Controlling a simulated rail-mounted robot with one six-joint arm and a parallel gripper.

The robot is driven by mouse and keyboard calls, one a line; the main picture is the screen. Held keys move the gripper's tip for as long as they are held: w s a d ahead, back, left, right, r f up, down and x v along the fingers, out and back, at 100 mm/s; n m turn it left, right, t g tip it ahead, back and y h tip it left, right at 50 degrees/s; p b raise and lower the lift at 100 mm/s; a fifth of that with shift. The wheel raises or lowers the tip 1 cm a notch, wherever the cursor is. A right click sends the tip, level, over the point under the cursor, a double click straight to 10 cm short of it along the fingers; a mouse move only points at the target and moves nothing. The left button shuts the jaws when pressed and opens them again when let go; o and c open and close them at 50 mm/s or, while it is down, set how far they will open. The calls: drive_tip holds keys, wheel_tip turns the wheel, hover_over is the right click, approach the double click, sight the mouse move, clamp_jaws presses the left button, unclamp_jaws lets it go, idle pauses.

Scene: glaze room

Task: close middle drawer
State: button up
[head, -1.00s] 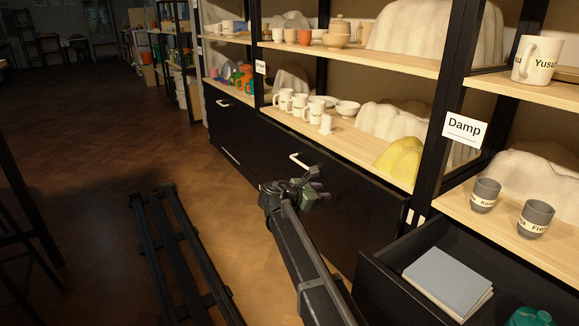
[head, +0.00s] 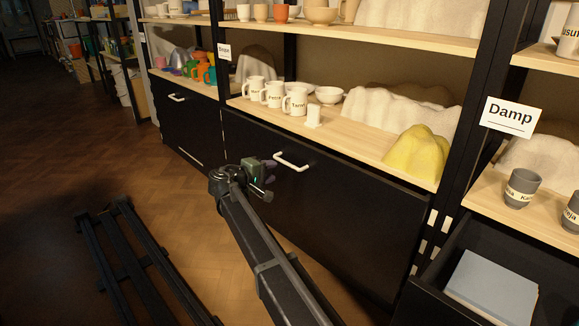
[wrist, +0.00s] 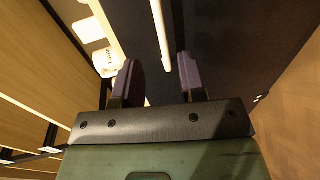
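The middle drawer (head: 330,215) has a broad black front with a white bar handle (head: 292,163) near its top. None of its inside shows, and I cannot tell whether it stands slightly out. My gripper (head: 268,178) is in front of this drawer, just left of and below the handle in the head view. In the wrist view, its two purple fingers (wrist: 158,62) are apart with nothing held between them. The white handle (wrist: 160,35) lies beyond the fingertips, roughly in line with the gap. I see no contact with the handle.
At right, another drawer (head: 436,296) stands open with a grey-blue book (head: 490,286) inside. The left drawer (head: 190,122) looks shut. The shelf above holds white mugs (head: 272,95) and a yellow lump (head: 415,154). A black rail frame (head: 140,265) lies on the floor at left.

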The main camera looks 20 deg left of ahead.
sight(290, 166)
drive_tip(key=b+x, duration=0.2)
drive_tip(key=x, duration=0.8)
drive_tip(key=shift+a, duration=0.1)
clamp_jaws()
